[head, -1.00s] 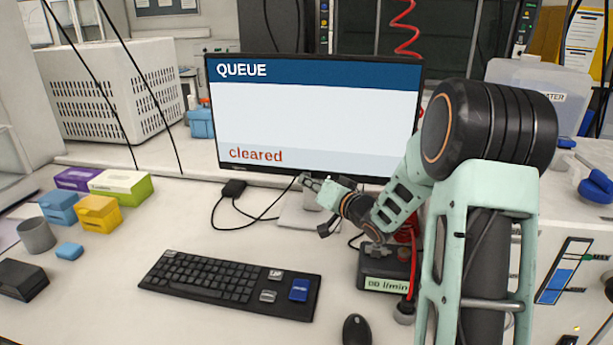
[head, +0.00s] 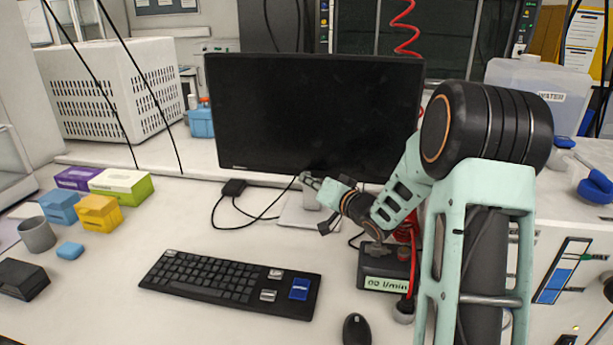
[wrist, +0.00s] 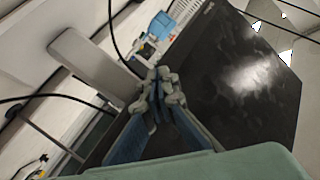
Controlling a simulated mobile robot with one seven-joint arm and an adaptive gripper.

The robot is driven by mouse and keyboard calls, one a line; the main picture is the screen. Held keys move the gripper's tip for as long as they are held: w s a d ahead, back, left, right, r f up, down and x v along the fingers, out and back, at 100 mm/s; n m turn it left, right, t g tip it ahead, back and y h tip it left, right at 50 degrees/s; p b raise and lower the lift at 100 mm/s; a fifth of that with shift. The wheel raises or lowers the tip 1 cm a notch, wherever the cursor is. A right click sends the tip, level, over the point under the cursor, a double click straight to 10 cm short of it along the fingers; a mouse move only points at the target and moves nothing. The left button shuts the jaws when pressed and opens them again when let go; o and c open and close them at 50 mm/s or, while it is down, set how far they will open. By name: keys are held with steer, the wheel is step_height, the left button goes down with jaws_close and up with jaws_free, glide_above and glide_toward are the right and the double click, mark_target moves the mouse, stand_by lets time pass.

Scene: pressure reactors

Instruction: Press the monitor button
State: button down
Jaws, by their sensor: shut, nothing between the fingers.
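The monitor (head: 310,110) stands upright on the bench and its screen is black. Its dark surface also fills much of the wrist view (wrist: 245,85). My gripper (head: 306,179) is at the monitor's lower edge, in front of the stand (head: 300,212). In the wrist view my gripper (wrist: 162,85) has its fingertips together with nothing between them. The monitor button is not distinguishable in either view; the fingertips may cover it. I cannot tell whether the fingertips touch the monitor.
A keyboard (head: 232,285) and a mouse (head: 356,329) lie in front of the monitor. A flow-meter box (head: 385,268) with a red cable stands below my arm. Small boxes (head: 98,212) and a grey cup (head: 36,235) are at left.

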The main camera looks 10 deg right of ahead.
steer(key=shift+s+a, duration=0.25)
steer(key=shift+s, duration=0.5)
steer(key=s, duration=0.1)
steer(key=s+a, duration=0.1)
steer(key=s, duration=0.1)
steer(key=s+a, duration=0.1)
steer(key=shift+s+b, duration=0.3)
stand_by(0.6)
